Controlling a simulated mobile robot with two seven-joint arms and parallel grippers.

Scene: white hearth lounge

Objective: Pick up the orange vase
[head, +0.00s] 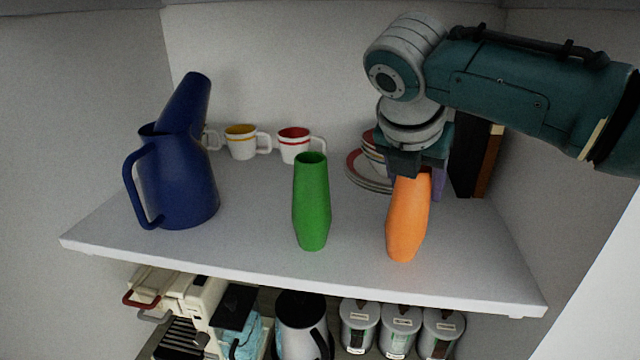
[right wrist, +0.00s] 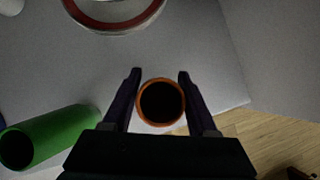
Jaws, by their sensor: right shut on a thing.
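The orange vase (head: 407,222) stands near the front right of the white shelf in the head view, slightly tilted in the picture. My right gripper (head: 410,172) comes down over its top from above and is shut on the vase. In the right wrist view the vase's round open rim (right wrist: 161,101) shows between the two fingers of my right gripper (right wrist: 160,82). I cannot tell whether the vase's base touches the shelf. My left gripper is not in view.
A green vase (head: 312,202) stands left of the orange one. A blue jug (head: 178,185) is at far left. White cups (head: 241,147) and stacked plates (head: 366,178) are behind. The shelf's front edge (head: 300,287) is close; canisters (head: 400,325) and appliances stand below.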

